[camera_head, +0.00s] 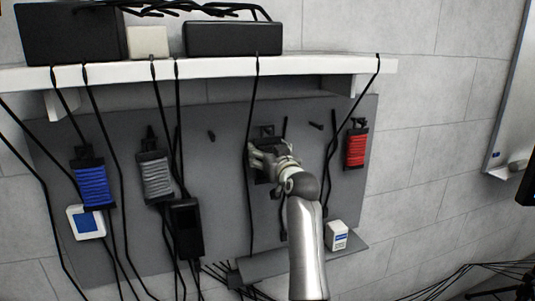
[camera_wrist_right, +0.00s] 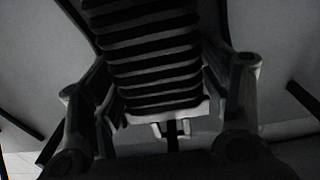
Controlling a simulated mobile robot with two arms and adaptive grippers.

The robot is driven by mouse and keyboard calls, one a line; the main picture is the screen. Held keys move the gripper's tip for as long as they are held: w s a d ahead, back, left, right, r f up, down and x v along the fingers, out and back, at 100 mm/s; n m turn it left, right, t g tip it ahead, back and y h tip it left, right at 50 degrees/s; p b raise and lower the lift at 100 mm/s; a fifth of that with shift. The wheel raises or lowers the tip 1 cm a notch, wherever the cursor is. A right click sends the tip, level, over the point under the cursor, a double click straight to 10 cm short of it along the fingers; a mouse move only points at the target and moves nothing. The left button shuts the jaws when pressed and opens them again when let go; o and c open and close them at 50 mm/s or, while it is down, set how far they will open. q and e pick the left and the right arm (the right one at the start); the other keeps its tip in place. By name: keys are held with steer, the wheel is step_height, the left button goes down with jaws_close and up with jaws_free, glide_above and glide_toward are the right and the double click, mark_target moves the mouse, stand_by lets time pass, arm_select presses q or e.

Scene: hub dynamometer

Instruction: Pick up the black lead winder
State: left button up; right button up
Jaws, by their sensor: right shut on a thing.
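The black lead winder (camera_wrist_right: 155,55) fills the middle of the right wrist view, with dark lead wound in ridges between the two fingers. My right gripper (camera_head: 268,160) is at the grey panel in the head view and is shut on the winder. In the head view the winder (camera_head: 267,145) is mostly hidden behind the gripper, with a dark part showing above it. It appears still at the panel; I cannot tell whether it is off its hook. My left gripper is in neither view.
Blue (camera_head: 92,184), grey (camera_head: 156,177) and red (camera_head: 356,147) winders hang on the grey panel (camera_head: 225,200). A white shelf (camera_head: 215,68) with dark boxes is above. Black leads hang down around my right arm. A small white box (camera_head: 337,236) sits at lower right.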

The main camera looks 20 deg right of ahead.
steer(key=shift+r+p, duration=0.35)
steer(key=shift+r, duration=0.25)
steer(key=shift+s, duration=0.15)
steer(key=s+p, duration=0.5)
steer(key=s, duration=1.2)
steer(key=shift+s+d, duration=0.3)
steer(key=shift+s, duration=0.1)
